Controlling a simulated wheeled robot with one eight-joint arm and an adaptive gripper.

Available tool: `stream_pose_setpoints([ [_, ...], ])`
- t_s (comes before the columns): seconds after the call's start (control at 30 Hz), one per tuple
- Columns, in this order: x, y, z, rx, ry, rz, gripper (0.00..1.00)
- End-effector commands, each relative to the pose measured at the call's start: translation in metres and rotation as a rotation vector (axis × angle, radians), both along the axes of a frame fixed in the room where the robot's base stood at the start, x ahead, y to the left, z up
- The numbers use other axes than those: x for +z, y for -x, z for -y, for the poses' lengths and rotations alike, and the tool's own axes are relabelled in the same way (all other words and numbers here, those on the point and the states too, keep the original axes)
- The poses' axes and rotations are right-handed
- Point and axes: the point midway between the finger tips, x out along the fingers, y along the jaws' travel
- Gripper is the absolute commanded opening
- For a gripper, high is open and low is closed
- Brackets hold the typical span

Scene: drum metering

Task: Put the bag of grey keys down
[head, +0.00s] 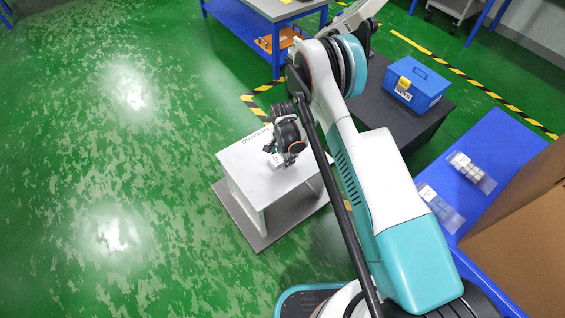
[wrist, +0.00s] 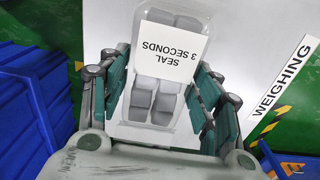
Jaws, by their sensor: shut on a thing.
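The bag of grey keys (wrist: 155,98) is clear, with a white label reading "SEAL 3 SECONDS" upside down in the wrist view. My gripper (wrist: 161,72) is shut on it, with teal fingers along both sides. In the head view my gripper (head: 287,158) is over the white weighing stand (head: 262,183), and a small part of the bag (head: 275,159) shows beside it. The white surface with the "WEIGHING" sign lies behind the bag in the wrist view (wrist: 240,40). Whether the bag touches this surface I cannot tell.
Two other clear bags (head: 467,167) (head: 440,207) lie on the blue table (head: 500,140) at the right, next to a cardboard box (head: 525,230). A blue lidded box (head: 415,82) stands on a dark table (head: 425,122). Green floor (head: 110,170) is open at the left.

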Motion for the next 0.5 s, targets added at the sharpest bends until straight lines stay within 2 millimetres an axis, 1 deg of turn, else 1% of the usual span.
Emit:
stream_pose_setpoints([
  [0.03,-0.008,0.0,0.0,0.0,0.0,0.0,0.29],
  [0.2,-0.034,0.0,0.0,0.0,0.0,0.0,0.29],
  [0.3,-0.038,0.0,0.0,0.0,0.0,0.0,0.29],
  [0.5,-0.036,0.0,0.0,0.0,0.0,0.0,0.29],
])
